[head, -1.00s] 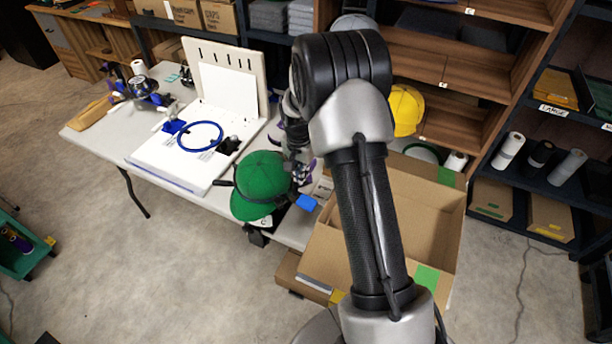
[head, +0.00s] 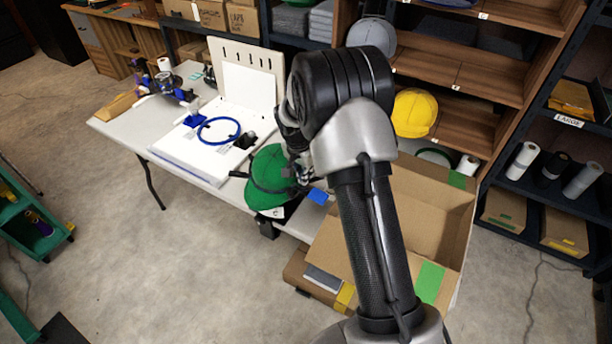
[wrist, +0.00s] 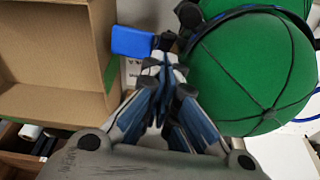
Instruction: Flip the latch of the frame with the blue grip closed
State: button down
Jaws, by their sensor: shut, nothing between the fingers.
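A green cap (head: 265,165) sits at the near end of the white table, with a dark band across it. In the wrist view the cap (wrist: 255,70) fills the upper right, with a dark strap (wrist: 235,15) along its edge. The blue grip (wrist: 132,42) is a block left of a dark latch piece (wrist: 168,42) beside the cap; it also shows in the head view (head: 318,197). My gripper (wrist: 165,72) is shut and empty, its tips just below the latch piece and right of the grip. I cannot tell whether they touch it. My arm partly hides this spot in the head view.
An open cardboard box (head: 425,205) stands right of the grip, close to my arm. A white machine with a blue hoop (head: 218,130) lies on the table behind the cap. A yellow cap (head: 414,112) is on the wooden shelves. Open floor lies to the left.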

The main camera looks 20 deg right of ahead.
jog(key=shift+p+v, duration=0.4)
jog(key=shift+v, duration=0.45)
jog(key=shift+d, duration=0.1)
